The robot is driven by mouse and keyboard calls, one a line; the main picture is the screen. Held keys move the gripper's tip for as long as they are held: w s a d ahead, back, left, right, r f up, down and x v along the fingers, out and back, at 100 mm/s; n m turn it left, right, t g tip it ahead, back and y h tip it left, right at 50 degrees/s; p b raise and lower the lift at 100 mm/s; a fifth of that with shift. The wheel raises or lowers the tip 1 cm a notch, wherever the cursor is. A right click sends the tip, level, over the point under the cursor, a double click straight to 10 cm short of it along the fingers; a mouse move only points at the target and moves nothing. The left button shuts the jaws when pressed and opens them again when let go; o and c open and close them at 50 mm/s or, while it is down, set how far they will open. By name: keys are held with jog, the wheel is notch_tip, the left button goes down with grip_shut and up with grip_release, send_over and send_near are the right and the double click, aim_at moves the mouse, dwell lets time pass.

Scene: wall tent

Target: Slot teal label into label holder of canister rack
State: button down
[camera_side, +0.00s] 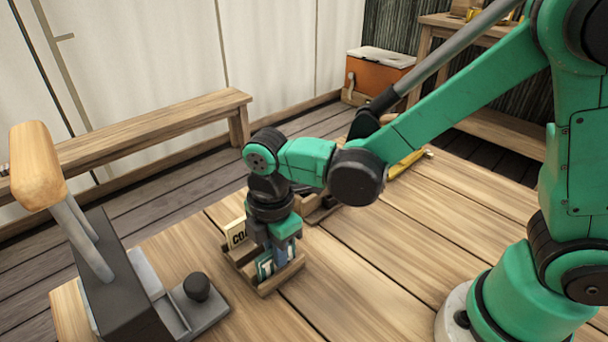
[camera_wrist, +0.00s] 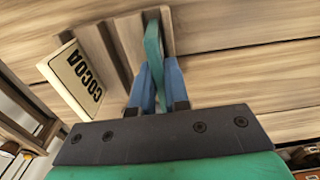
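The teal label (camera_wrist: 153,45) stands on edge in a wooden slotted tray (camera_wrist: 126,40). My gripper (camera_wrist: 158,75) points down with its two blue fingers on either side of the label, and no clear gap shows between them and it. In the side view my gripper (camera_side: 278,245) is low over the tray (camera_side: 283,278), and the teal label (camera_side: 265,267) shows below it with light lettering. The label's lower edge is hidden in the tray. The canister rack and its label holder cannot be made out clearly; a dark wooden piece (camera_side: 320,213) is partly hidden behind my gripper.
A cream COCOA card (camera_wrist: 75,80) stands in the same tray, left of my fingers; it also shows in the side view (camera_side: 236,233). A dark device with a wooden handle (camera_side: 37,165) and a black knob (camera_side: 196,287) stands at front left. The front tabletop is clear.

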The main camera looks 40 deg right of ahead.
dwell(0.5)
jog(key=shift+r, duration=3.5)
jog(key=w+d, duration=0.2)
jog(key=d, duration=0.8)
jog(key=w+d+r, duration=0.1)
jog(key=w+d, duration=0.2)
jog(key=d, duration=0.7)
jog(key=shift+r, duration=0.2)
jog(key=shift+f, duration=0.1)
jog(key=shift+f, duration=2.2)
jog(key=shift+f, duration=0.7)
